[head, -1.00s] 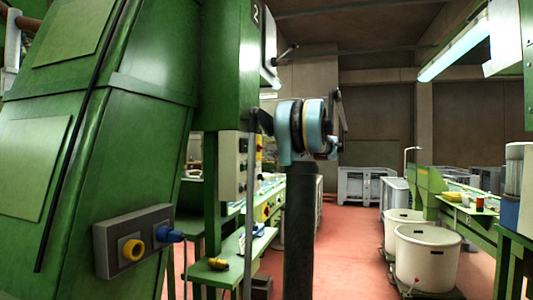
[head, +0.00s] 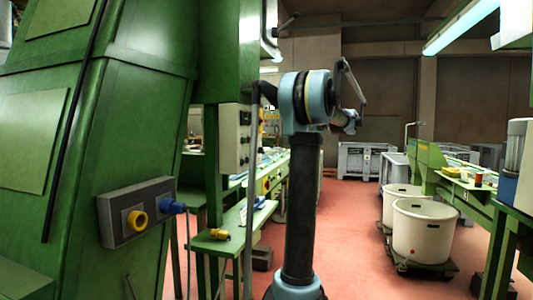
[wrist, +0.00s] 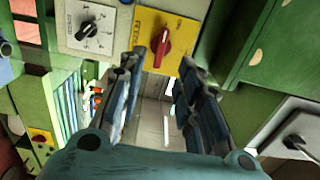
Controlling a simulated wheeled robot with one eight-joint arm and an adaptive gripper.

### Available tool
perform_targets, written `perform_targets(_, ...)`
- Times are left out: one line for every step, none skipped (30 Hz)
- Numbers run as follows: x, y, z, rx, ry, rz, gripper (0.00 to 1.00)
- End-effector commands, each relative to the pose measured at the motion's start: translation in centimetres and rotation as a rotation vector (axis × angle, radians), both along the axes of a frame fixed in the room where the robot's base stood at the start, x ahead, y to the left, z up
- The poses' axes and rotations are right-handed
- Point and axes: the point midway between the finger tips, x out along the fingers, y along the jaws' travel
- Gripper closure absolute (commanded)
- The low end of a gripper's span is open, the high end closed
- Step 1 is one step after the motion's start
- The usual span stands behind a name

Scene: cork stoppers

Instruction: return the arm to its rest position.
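My arm (head: 306,170) stands upright in the middle of the head view, with a pale blue joint at its top and folded links beyond it. My gripper (wrist: 162,65) shows in the wrist view. Its two dark fingers are spread apart and nothing is between them. In the head view the gripper is too small and overlapped to make out clearly. No cork stopper can be made out.
A green machine (head: 130,130) with a grey socket box (head: 137,212) fills the left. White tubs (head: 425,230) and a green bench (head: 490,215) stand right. Red floor (head: 355,250) lies open between. A yellow panel with a red knob (wrist: 162,48) lies beyond the fingers.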

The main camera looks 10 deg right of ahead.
Motion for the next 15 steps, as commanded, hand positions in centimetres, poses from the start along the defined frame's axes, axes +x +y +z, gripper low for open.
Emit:
perform_targets(0.0, 0.1, 0.0, -0.001, 0.0, 0.0, 0.68)
perform_targets(-0.1, 0.2, -0.1, -0.003, 0.003, 0.001, 0.68)
perform_targets(-0.2, 0.6, -0.3, -0.009, 0.007, 0.004, 0.68)
perform_targets(-0.3, 1.1, -0.5, -0.016, 0.013, 0.006, 0.68)
perform_targets(-0.5, 1.6, -0.8, -0.025, 0.02, 0.009, 0.68)
perform_targets(-0.8, 2.6, -1.4, -0.042, 0.034, 0.013, 0.68)
perform_targets(-1.1, 3.6, -1.9, -0.059, 0.046, 0.019, 0.68)
perform_targets(-1.5, 4.6, -2.6, -0.077, 0.06, 0.025, 0.68)
perform_targets(-2.2, 6.0, -3.5, -0.105, 0.08, 0.032, 0.68)
perform_targets(-2.7, 7.2, -4.3, -0.129, 0.096, 0.039, 0.68)
perform_targets(-3.3, 8.2, -5.1, -0.154, 0.111, 0.044, 0.68)
perform_targets(-4.1, 9.7, -6.3, -0.188, 0.133, 0.054, 0.68)
perform_targets(-4.8, 10.8, -7.2, -0.214, 0.148, 0.059, 0.68)
perform_targets(-5.5, 11.7, -8.1, -0.239, 0.161, 0.065, 0.68)
perform_targets(-6.4, 13.0, -9.3, -0.275, 0.181, 0.072, 0.68)
